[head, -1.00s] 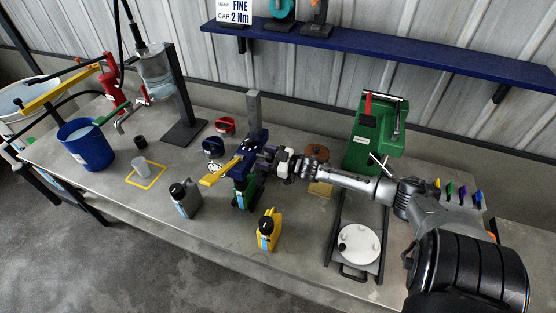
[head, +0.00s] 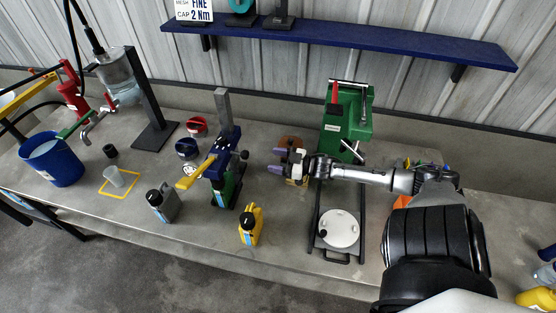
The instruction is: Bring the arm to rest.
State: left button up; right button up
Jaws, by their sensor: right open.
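My right arm comes in from the lower right and reaches left over the bench. Its gripper (head: 277,161) is open and empty, with the purple-tipped fingers apart. It hangs above the bench, to the right of the blue press with the yellow lever (head: 198,172) and clear of it. The green machine (head: 347,118) stands behind the right arm. My left gripper is not in the picture.
A black frame with a round white lid (head: 338,229) lies below the arm. A yellow jug (head: 251,226) and a grey jug (head: 163,203) stand near the front edge. A blue bucket (head: 54,163) is at left. A blue shelf (head: 340,43) runs along the wall.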

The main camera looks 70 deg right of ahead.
jog(key=shift+s, duration=0.25)
dwell(0.6)
jog(key=s+d+f+g+h, duration=0.2)
jog(key=d+f+g+h, duration=0.3)
jog(key=f+g+h, duration=0.15)
jog(key=s+a+f+g+h, duration=0.2)
jog(key=s+a+f+g, duration=0.2)
jog(key=s+a+g, duration=0.4)
jog(key=s+a+r+m+y, duration=0.1)
jog(key=a+y, duration=0.1)
jog(key=a, duration=0.9)
jog(key=s+a+r+y, duration=0.2)
jog(key=a, duration=1)
jog(key=s+a+r+m+y, duration=0.1)
jog(key=a+y, duration=0.2)
jog(key=a, duration=0.8)
notch_tip(320, 180, up, 23)
jog(key=p, duration=2.3)
jog(key=shift+d+r, duration=0.15)
jog(key=shift+d, duration=0.1)
